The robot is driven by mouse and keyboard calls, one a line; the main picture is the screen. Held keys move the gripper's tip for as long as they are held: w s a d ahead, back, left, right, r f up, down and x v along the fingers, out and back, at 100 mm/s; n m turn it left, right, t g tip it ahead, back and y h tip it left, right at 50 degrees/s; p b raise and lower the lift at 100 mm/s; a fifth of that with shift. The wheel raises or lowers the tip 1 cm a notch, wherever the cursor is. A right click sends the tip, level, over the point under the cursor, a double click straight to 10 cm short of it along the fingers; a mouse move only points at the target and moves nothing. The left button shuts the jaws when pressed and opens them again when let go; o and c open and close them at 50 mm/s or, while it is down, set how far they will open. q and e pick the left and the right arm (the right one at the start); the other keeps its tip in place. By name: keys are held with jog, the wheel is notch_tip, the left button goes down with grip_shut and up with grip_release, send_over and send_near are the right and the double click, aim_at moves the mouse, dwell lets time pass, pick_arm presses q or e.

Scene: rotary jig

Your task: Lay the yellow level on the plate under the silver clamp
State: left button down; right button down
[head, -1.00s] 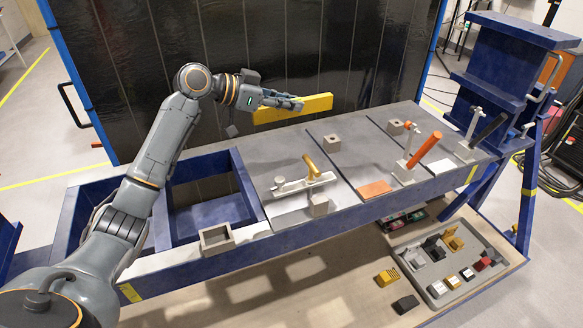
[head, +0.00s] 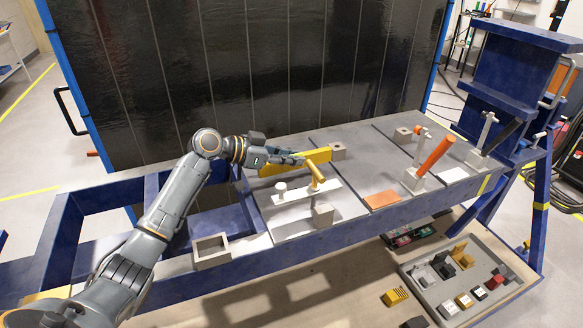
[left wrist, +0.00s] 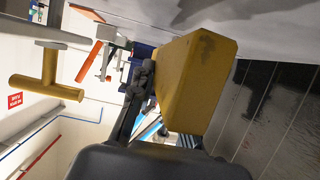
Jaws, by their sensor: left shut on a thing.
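The yellow level (head: 312,159) is a long bar in my left gripper (head: 297,159), which is shut on it. It is held just above or against the back of the bench top; I cannot tell if it touches. In the left wrist view the level (left wrist: 197,82) fills the middle, close to the grey surface. In front of it stands a clamp with a yellow handle (head: 316,172) and pale metal bar (head: 300,193). Clamps with an orange handle (head: 436,153) and a black handle (head: 499,138) stand further right. Which one is the silver clamp is unclear. My right gripper is out of view.
An orange plate (head: 382,199) and a pale plate (head: 454,175) lie on the bench (head: 345,190). Small grey blocks (head: 339,152) stand along it, one just beyond the level's right end. A dark panel (head: 270,70) rises behind. A parts tray (head: 470,283) sits below.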

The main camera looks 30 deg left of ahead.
aim_at(292, 169)
pick_arm(q)
notch_tip(292, 169, down, 3)
jog(key=shift+f+p, duration=0.2)
jog(key=shift+p, duration=0.2)
jog(key=shift+f, duration=0.15)
jog(key=shift+f, duration=0.1)
jog(key=c, duration=1.3)
grip_release()
